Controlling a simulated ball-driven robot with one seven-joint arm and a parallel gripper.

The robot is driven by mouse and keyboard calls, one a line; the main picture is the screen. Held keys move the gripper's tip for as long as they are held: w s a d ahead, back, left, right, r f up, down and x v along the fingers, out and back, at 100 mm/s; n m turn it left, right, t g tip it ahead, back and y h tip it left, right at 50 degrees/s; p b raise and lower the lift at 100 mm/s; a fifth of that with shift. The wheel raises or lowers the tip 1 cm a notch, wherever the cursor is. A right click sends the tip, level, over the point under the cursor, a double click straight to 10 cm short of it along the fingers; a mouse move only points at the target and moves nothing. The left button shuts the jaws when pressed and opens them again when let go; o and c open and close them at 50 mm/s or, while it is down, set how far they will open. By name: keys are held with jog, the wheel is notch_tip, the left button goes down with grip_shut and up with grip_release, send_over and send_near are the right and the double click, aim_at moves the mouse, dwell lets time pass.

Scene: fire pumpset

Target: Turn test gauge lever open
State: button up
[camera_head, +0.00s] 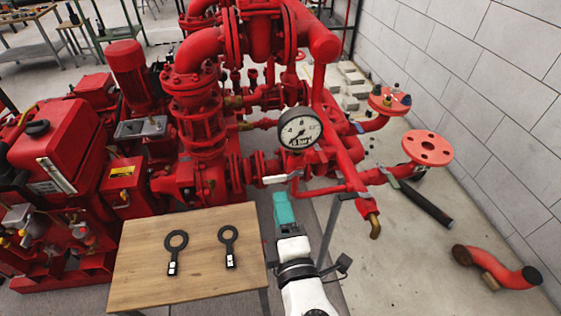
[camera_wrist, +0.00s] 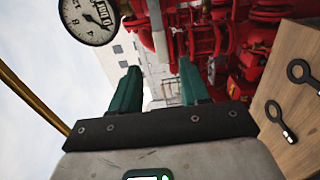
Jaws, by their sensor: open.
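The pressure gauge (camera_head: 300,129), with a white dial, stands among the red pump pipes; it also shows at the top left of the wrist view (camera_wrist: 88,20). A pale, flat lever (camera_head: 281,179) lies roughly level on the red pipe just below the gauge.
A wooden table (camera_head: 140,245) with two black ring-ended tools (camera_head: 176,240) (camera_head: 229,235) stands left of my arm. A red flange (camera_head: 428,149) and a loose red elbow (camera_head: 500,272) are further right. Grey floor lies between.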

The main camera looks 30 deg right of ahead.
aim_at(275, 180)
jog(key=p+x, duration=0.1)
jog(key=x, duration=0.9)
jog(key=shift+w+d+f+p, duration=0.1)
jog(key=shift+w+d+p, duration=0.1)
jog(key=shift+p, duration=0.15)
jog(key=shift+a, duration=0.1)
jog(key=shift+c, duration=0.3)
grip_shut()
